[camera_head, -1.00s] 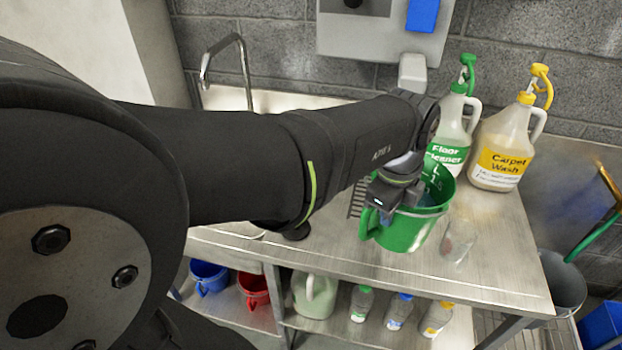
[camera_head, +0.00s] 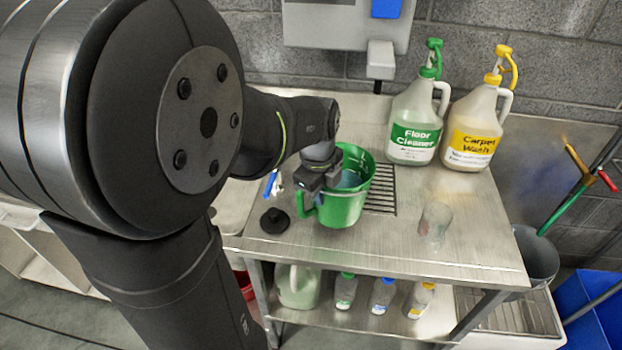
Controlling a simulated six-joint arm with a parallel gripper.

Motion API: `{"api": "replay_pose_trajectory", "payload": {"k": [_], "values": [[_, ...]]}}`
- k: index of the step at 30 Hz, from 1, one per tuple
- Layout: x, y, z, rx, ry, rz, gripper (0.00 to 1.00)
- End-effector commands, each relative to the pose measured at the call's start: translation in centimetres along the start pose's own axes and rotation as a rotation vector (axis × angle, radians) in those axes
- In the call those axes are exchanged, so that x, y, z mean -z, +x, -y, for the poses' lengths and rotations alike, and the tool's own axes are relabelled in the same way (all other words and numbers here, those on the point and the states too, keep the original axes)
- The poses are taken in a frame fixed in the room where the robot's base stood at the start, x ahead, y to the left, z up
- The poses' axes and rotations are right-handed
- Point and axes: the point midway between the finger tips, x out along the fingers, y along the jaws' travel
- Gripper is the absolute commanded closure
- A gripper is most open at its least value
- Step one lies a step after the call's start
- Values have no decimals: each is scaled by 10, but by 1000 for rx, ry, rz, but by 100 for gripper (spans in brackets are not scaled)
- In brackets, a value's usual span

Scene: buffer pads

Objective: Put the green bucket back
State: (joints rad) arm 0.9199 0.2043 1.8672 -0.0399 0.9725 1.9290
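The green bucket (camera_head: 345,207) is upright over the steel counter, left of the drain grate. Something bluish shows inside it. I cannot tell whether its base touches the counter. My gripper (camera_head: 312,188) is at the bucket's left side, by its green handle, and appears shut on it. The fingertips are small and partly hidden against the bucket.
A floor cleaner jug (camera_head: 413,125) and a carpet wash jug (camera_head: 473,130) stand at the back. A clear glass (camera_head: 434,222) stands right of the drain grate (camera_head: 381,190). A black round piece (camera_head: 275,220) lies left of the bucket. Bottles (camera_head: 383,295) fill the lower shelf.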

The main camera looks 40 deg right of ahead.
Motion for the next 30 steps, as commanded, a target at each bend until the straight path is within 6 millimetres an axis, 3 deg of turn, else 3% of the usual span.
{"api": "replay_pose_trajectory", "payload": {"k": [9,29,30], "values": [[0,35,-3,0,-1,0,100],[0,45,-4,1,-1,0,100],[1,47,-5,-2,-1,-1,95]]}}
